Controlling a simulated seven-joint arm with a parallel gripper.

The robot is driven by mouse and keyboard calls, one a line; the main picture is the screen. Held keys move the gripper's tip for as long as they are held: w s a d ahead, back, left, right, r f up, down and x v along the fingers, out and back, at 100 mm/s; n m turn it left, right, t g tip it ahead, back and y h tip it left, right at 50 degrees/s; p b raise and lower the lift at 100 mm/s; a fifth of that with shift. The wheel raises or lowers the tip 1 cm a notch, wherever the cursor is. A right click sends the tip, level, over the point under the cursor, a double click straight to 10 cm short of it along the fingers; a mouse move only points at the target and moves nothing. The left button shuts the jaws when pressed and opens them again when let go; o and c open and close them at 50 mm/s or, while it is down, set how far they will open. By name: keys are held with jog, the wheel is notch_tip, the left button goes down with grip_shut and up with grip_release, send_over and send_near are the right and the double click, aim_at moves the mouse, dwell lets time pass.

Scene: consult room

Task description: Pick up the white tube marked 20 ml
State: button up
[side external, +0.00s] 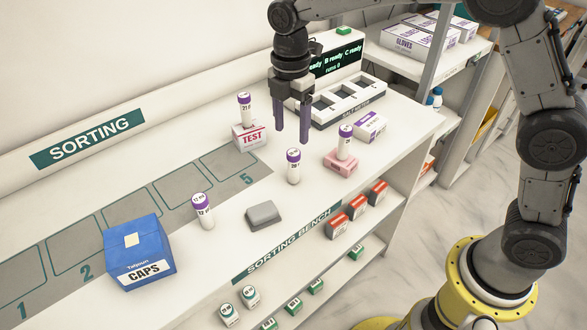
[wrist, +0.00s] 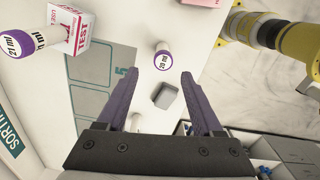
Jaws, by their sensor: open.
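The white tube marked 20 ml (side external: 293,172) stands upright on the bench, with a purple band at its top. In the wrist view the 20 ml tube (wrist: 162,62) shows just past the fingertips, roughly centred between them. My gripper (side external: 292,138) is open and empty, pointing down, with its fingertips above or behind the tube's top; the exact gap is unclear. Both purple fingers of my gripper (wrist: 160,74) show in the wrist view. The tube's body is seen unobstructed in the side view.
A 21 ml tube (side external: 245,108) stands on the TEST box (side external: 249,136). Another tube (side external: 345,142) stands on a pink box (side external: 340,163), and one (side external: 203,212) stands nearer the CAPS box (side external: 139,253). A grey block (side external: 263,215) lies in front; a rack (side external: 342,97) stands behind.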

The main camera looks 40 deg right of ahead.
aim_at(294, 163)
notch_tip(294, 163, down, 5)
jog(key=shift+r, duration=0.1)
jog(key=shift+s+d+f, duration=0.1)
jog(key=shift+s+f, duration=0.05)
jog(key=shift+f, duration=1.25)
jog(key=shift+s+f, duration=0.1)
jog(key=shift+f, duration=1.3)
grip_shut()
